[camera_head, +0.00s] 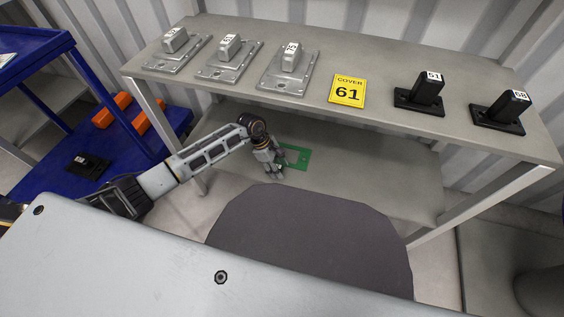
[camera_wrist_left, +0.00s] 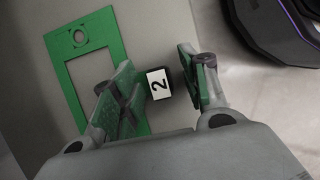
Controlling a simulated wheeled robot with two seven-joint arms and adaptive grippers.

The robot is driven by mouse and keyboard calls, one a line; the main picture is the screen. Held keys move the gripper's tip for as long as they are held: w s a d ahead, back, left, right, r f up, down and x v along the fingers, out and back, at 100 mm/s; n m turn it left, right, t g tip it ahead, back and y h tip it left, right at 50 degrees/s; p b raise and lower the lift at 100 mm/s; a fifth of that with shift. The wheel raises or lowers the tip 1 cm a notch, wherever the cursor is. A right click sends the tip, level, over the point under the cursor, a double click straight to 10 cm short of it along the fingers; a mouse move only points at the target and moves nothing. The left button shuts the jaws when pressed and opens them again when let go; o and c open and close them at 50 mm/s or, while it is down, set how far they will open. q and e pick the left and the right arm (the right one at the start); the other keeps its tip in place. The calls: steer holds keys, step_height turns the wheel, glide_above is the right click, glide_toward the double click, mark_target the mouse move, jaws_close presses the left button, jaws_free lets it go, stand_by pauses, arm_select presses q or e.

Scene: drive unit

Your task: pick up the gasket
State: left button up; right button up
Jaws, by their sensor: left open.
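The gasket is a flat green rectangular frame (camera_head: 304,160) lying on the lower shelf of the grey bench. In the left wrist view the gasket (camera_wrist_left: 98,32) shows its large cut-out and a small round hole at one end. A black handle (camera_wrist_left: 158,84) with a white label "2" stands beside the frame's long side. My left gripper (camera_head: 274,174) is low over the shelf at the gasket's left side. In the wrist view its open fingers (camera_wrist_left: 160,75) are on either side of the handle; contact cannot be told. My right gripper is not in view.
The bench's upper shelf (camera_head: 375,120) overhangs the gasket. A blue cart (camera_head: 50,165) with orange blocks (camera_head: 112,110) stands left. The lower shelf's right part is clear.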

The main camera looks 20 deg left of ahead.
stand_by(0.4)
arm_select(q)
jaws_close()
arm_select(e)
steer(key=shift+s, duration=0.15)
arm_select(q)
steer(key=shift+r, duration=0.2)
steer(key=shift+r+p, duration=0.75)
steer(key=shift+r, duration=0.4)
steer(key=shift+a+r+p, duration=0.45)
steer(key=shift+a+r, duration=0.05)
steer(key=shift+a, duration=0.2)
steer(key=a+p, duration=0.1)
steer(key=a, duration=0.8)
steer(key=a+p, duration=0.1)
steer(key=a, duration=0.4)
steer(key=shift+w+a+p, duration=0.25)
steer(key=shift+w+p, duration=0.05)
steer(key=shift+a, duration=1.05)
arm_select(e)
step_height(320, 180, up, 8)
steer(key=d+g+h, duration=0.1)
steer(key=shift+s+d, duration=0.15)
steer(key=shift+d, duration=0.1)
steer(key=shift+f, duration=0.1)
